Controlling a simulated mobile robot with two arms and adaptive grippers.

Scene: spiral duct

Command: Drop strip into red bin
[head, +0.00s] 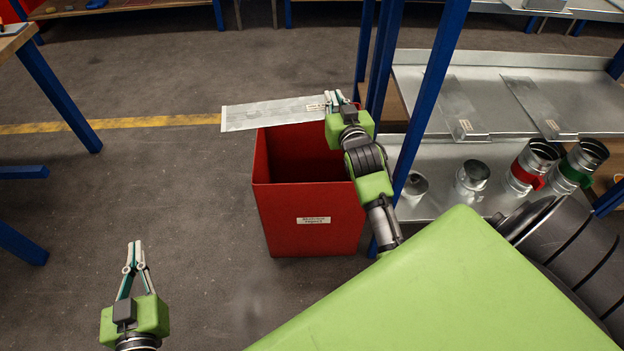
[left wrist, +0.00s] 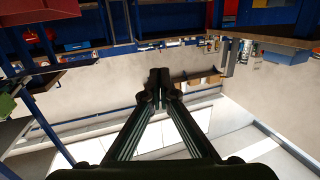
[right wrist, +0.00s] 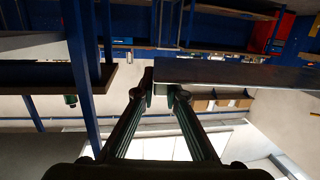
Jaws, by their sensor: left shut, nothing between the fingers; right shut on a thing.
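The strip (head: 270,112) is a flat grey metal piece with a small label near its right end. It is held level above the back part of the red bin (head: 310,235), and its left end reaches past the bin's left side. My right gripper (head: 335,100) is shut on the strip's right end; the strip also shows in the right wrist view (right wrist: 235,72), running off to the right. The bin stands upright on the floor, open at the top, with a label on its front. My left gripper (head: 135,250) is shut and empty, left of the bin and nearer to me.
A metal shelf rack with blue posts (head: 425,90) stands just right of the bin. It holds more flat strips (head: 455,105) and several round duct pieces (head: 535,160). A table with a blue leg (head: 60,100) is at the left. The floor left of the bin is clear.

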